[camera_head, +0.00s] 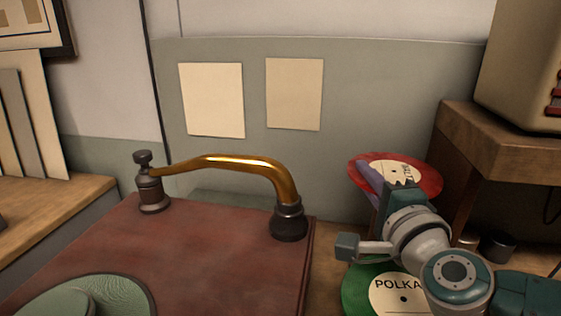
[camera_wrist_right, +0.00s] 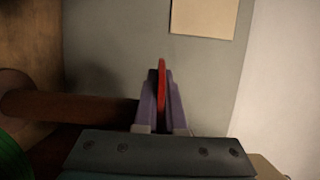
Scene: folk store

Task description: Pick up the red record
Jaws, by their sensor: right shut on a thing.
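The red record (camera_head: 425,178) has a cream label with partly hidden lettering. In the head view it is held up in front of the grey wall, above the table, at the right. My right gripper (camera_head: 378,182) is shut on its left part, with one purple finger showing against it. In the right wrist view the red record (camera_wrist_right: 162,88) appears edge-on as a thin red strip between the two purple fingers of my right gripper (camera_wrist_right: 161,95). My left gripper is not in view.
A green record labelled POLKA (camera_head: 385,293) lies on the table below my right arm. A reddish-brown record player (camera_head: 220,250) with a brass tone arm (camera_head: 235,163) and green platter stands left. A wooden shelf (camera_head: 495,145) bearing a cream box (camera_head: 525,65) stands right.

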